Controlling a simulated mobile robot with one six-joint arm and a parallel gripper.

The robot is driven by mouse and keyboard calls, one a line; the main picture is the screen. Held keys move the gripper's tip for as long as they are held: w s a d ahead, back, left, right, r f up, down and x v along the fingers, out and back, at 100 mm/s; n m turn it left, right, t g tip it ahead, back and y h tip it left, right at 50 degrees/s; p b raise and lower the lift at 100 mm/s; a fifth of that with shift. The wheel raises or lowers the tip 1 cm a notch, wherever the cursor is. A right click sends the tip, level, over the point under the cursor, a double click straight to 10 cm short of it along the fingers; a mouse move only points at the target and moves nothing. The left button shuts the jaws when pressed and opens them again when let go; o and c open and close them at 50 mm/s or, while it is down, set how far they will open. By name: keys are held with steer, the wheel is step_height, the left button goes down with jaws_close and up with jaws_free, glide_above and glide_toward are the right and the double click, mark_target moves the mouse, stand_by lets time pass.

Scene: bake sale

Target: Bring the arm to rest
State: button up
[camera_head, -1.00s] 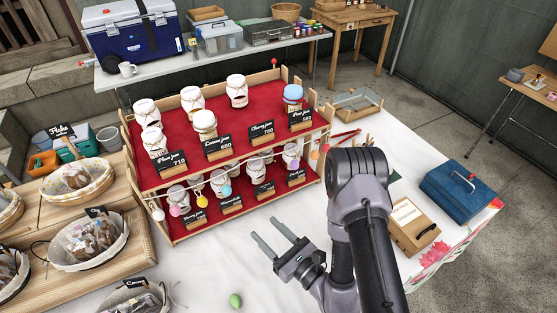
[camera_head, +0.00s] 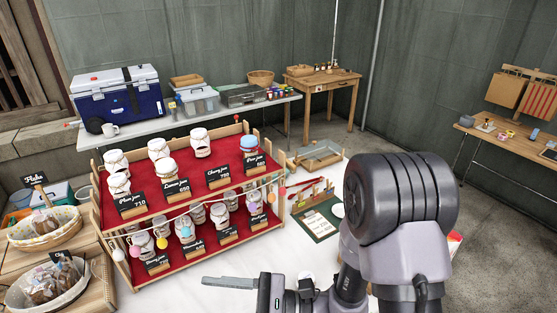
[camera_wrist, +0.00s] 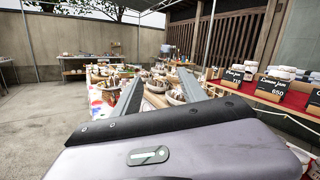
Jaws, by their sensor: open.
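My gripper (camera_head: 232,281) is low in the middle of the head view, in front of the jam stand, with its fingers pointing left. In the wrist view its two fingers (camera_wrist: 160,90) stand well apart with nothing between them, so it is open and empty. My folded arm (camera_head: 400,215) fills the lower right of the head view and hides part of the white-covered table. Whether the gripper touches the table cannot be told.
The red two-tier stand (camera_head: 200,172) holds several cloth-topped jars and price signs close behind my gripper. Baskets of baked goods (camera_head: 47,285) stand at left. A green board (camera_head: 317,217) lies right of the stand. A back table (camera_head: 215,115) carries a blue cooler (camera_head: 118,100).

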steer(key=s+d+n+g+h+b, duration=0.2)
steer(key=s+d+n+g+h, duration=0.35)
steer(key=s+n+h, duration=0.45)
steer(key=w+d+r+t+h, duration=0.1)
steer(key=d+t+h, duration=0.3)
steer(key=d, duration=0.4)
steer(key=w+d+r+t+h+b, duration=0.1)
steer(key=w+d+r+t+h, duration=0.1)
steer(key=d+t, duration=0.5)
steer(key=shift+w+d+r+h, duration=0.25)
steer(key=shift+w+d+h, duration=0.35)
steer(key=shift+h, duration=0.3)
steer(key=shift+s+a, duration=0.1)
